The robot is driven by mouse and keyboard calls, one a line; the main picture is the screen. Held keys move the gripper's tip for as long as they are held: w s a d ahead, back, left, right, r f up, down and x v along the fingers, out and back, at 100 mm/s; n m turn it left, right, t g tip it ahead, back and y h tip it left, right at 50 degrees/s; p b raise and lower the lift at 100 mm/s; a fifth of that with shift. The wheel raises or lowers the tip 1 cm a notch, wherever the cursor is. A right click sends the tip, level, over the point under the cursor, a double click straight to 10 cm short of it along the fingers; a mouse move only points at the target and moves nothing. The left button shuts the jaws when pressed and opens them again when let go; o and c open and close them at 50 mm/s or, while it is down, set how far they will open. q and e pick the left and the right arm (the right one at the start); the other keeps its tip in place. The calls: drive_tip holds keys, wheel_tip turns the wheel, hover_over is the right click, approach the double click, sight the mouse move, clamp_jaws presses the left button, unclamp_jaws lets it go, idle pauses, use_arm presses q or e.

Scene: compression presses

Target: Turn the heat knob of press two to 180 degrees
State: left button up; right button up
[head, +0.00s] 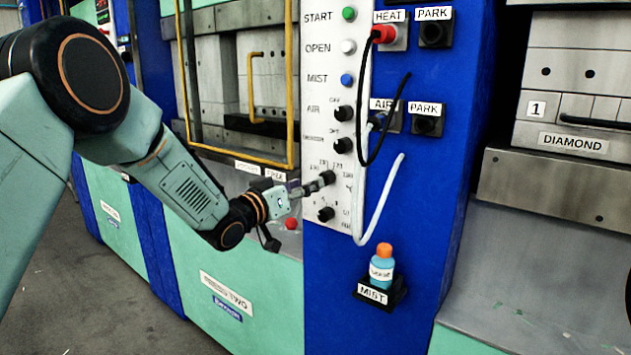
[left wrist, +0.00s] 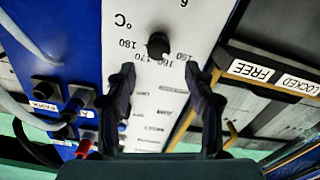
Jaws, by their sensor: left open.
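The heat knob (head: 328,177) is a small black dial on the white control panel of press two, with temperature numbers around it. In the left wrist view the same knob (left wrist: 158,45) stands beyond my fingertips, inside a scale reading 150, 160, 170 and 180 with a °C mark. A pale mark on its rim seems to face the 160 to 150 side. My left gripper (head: 314,186) is at the panel beside the knob. In the left wrist view my left gripper (left wrist: 160,78) is open and empty, its fingers apart, short of the knob. My right gripper is not seen.
Another black knob (head: 326,214) sits just below. Air knobs and the START, OPEN and MIST buttons are above. A black hose (head: 384,140) and a white hose (head: 383,205) hang right of the panel. A bottle (head: 382,266) stands in the MIST holder (head: 379,292).

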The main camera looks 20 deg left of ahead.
sight(326, 178)
use_arm(q)
drive_tip(key=x, duration=0.6)
drive_tip(key=shift+d+f, duration=0.2)
drive_tip(key=shift+d, duration=0.05)
drive_tip(key=shift+a+r, duration=0.1)
drive_tip(key=shift+a, duration=0.1)
drive_tip(key=c, duration=0.5)
drive_tip(key=shift+d, duration=0.1)
drive_tip(key=shift+c, duration=1.4)
clamp_jaws()
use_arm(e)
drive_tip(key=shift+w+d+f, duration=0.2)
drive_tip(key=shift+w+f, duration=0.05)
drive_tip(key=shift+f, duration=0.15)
